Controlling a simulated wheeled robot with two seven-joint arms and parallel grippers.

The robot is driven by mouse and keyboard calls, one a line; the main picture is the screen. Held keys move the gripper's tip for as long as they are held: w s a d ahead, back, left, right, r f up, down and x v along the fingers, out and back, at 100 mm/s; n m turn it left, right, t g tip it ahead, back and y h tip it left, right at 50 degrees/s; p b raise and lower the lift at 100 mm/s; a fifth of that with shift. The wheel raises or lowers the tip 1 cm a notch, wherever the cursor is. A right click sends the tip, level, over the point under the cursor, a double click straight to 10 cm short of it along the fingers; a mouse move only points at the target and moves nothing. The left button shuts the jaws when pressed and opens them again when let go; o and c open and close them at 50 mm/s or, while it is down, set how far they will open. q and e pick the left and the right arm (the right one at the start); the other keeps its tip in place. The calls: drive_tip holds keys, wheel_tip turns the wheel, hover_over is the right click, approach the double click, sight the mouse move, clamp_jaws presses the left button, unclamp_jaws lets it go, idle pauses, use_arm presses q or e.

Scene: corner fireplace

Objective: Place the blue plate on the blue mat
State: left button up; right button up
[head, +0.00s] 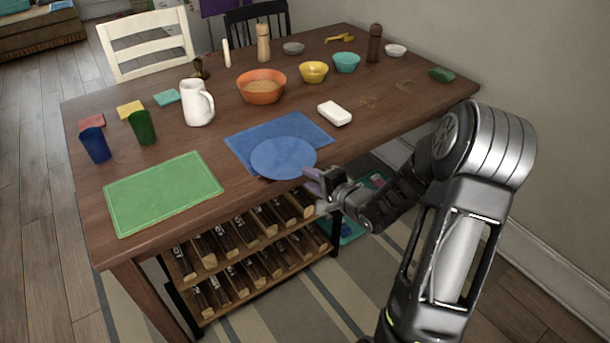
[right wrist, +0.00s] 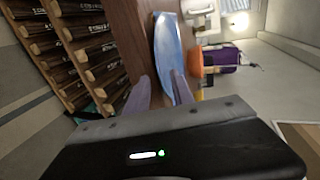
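The blue plate (head: 283,158) is at the table's front edge and, in the head view, covers the front part of the blue mat (head: 308,128). I cannot tell whether it rests flat there. In the right wrist view the plate (right wrist: 168,48) shows nearly edge-on, its near rim at the right-hand finger. My right gripper (head: 314,181) is at the plate's front right rim. Its fingers (right wrist: 161,80) are apart, with brown tabletop showing between the left-hand finger and the plate. My left gripper is not in view.
A green mat (head: 163,193) lies to the left, with a white pitcher (head: 197,103) behind it. A white soap-like block (head: 334,113) and an orange bowl (head: 262,86) stand behind the blue mat. A bottle rack (head: 250,255) is under the table.

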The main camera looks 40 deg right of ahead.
drive_tip(key=v, duration=0.8)
drive_tip(key=shift+p, duration=0.4)
drive_tip(key=s+a+f+n+g+y, duration=0.1)
drive_tip(key=a+f+n+g+y, duration=0.4)
drive_tip(key=a+f, duration=1.45)
drive_tip(key=s+a+f+n+g, duration=0.4)
drive_tip(key=s+a+n, duration=0.1)
drive_tip(key=s+a, duration=0.3)
drive_tip(key=s+a+f+n+g, duration=0.4)
drive_tip(key=s+a+n, duration=0.2)
drive_tip(key=s+a, duration=0.2)
drive_tip(key=shift+s+f+h, duration=0.3)
drive_tip(key=shift+n, duration=0.3)
drive_tip(key=shift+c, duration=0.2)
